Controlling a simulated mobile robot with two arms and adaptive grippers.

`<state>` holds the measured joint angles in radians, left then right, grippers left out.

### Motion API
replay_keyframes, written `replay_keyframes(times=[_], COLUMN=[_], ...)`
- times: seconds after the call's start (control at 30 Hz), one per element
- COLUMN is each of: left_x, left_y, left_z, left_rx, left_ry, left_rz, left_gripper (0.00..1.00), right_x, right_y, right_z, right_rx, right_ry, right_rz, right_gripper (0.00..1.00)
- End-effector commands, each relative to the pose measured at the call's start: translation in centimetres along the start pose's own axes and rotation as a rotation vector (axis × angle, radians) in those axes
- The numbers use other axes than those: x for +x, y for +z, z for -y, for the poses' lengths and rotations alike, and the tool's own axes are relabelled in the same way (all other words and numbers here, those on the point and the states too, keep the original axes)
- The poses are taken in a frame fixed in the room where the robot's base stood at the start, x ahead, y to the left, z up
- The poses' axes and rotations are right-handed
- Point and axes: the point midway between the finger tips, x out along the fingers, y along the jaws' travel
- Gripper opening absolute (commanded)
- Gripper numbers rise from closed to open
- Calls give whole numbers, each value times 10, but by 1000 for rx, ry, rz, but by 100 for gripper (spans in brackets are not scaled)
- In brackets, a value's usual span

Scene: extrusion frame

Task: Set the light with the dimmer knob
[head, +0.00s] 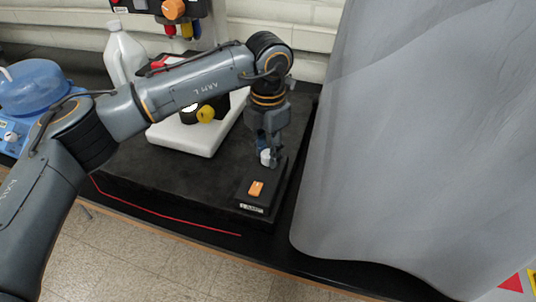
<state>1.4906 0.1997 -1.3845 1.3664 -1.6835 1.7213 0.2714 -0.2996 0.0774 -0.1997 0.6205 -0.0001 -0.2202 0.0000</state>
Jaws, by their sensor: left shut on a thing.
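The dimmer knob (265,157) is a small pale knob on a dark panel (272,190) near the right end of the black bench top. An orange rocker switch (256,188) sits in front of it on the same panel, above a small white label. My left gripper (266,154) points down from above and is shut on the knob, its fingers hiding part of it. My right gripper is not in view.
A white device with a yellow knob (206,114) stands behind my left arm. A white jug (122,55) and a blue-lidded device (35,88) are at left. A grey curtain (410,140) hangs close on the right. The black top (160,185) is clear at front left.

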Motion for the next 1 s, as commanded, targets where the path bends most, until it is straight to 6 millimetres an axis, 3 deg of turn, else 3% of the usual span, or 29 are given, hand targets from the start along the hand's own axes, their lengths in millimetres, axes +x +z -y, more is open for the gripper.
replay_keyframes(times=[0.6, 0.63, 0.7, 1.0], left_x=[-1, -1, -1, -1], left_y=[1, 1, 1, 0], left_z=[0, 0, 0, 0], left_rx=[-38, -38, -38, -37], left_ry=[0, 0, 0, 0], left_rz=[3, 3, 2, 1], left_gripper=[0, 38, 52, 54], right_x=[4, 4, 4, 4], right_y=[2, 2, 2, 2], right_z=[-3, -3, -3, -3], right_rx=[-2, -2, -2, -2], right_ry=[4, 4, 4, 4], right_rz=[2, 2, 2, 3], right_gripper=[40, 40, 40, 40])
